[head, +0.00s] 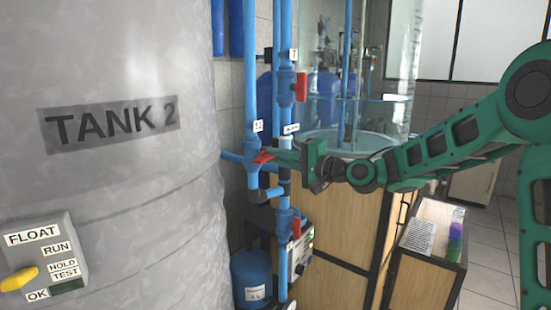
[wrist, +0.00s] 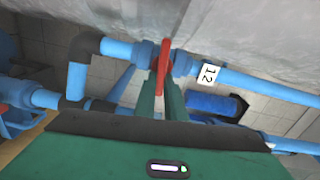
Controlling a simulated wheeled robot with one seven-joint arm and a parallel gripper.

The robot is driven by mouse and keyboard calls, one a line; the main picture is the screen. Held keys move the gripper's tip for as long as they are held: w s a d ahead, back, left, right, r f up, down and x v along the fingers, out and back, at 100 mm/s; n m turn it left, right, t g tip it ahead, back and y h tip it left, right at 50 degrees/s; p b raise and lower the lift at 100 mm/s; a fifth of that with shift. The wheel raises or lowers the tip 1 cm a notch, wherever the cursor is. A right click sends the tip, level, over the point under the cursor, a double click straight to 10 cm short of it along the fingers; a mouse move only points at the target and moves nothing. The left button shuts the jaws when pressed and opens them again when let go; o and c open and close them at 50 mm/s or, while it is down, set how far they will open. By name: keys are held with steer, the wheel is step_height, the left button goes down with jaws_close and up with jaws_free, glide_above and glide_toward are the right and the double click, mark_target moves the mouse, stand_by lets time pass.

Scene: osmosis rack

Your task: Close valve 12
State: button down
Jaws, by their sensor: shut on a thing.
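Valve 12 has a red handle (head: 263,157) on the left vertical blue pipe beside the tank. In the wrist view the red handle (wrist: 164,66) stands between my two green fingertips, next to the white label reading 12 (wrist: 208,74). My gripper (head: 272,155) reaches in from the right and is shut on this handle; it also fills the lower part of the wrist view (wrist: 163,82). In the wrist view the handle lies across the line of the pipe (wrist: 255,82). The valve body is partly hidden behind the handle and fingers.
A second blue pipe close to the right carries a red upper valve handle (head: 301,87) and a red lower one (head: 296,227). The grey Tank 2 (head: 110,190) stands close on the left. A glass cylinder (head: 385,70) and wooden cabinet (head: 345,215) are behind my arm.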

steer(key=shift+w+d+f+m, duration=0.2)
steer(key=shift+w+d+m, duration=0.15)
steer(key=shift+m, duration=0.25)
steer(key=c, duration=1.8)
jaws_free()
steer(key=shift+f, duration=0.1)
steer(key=shift+s+a, duration=0.15)
steer(key=shift+s, duration=0.05)
steer(key=v, duration=1)
steer(key=shift+s+d, duration=0.15)
steer(key=shift+d, duration=0.2)
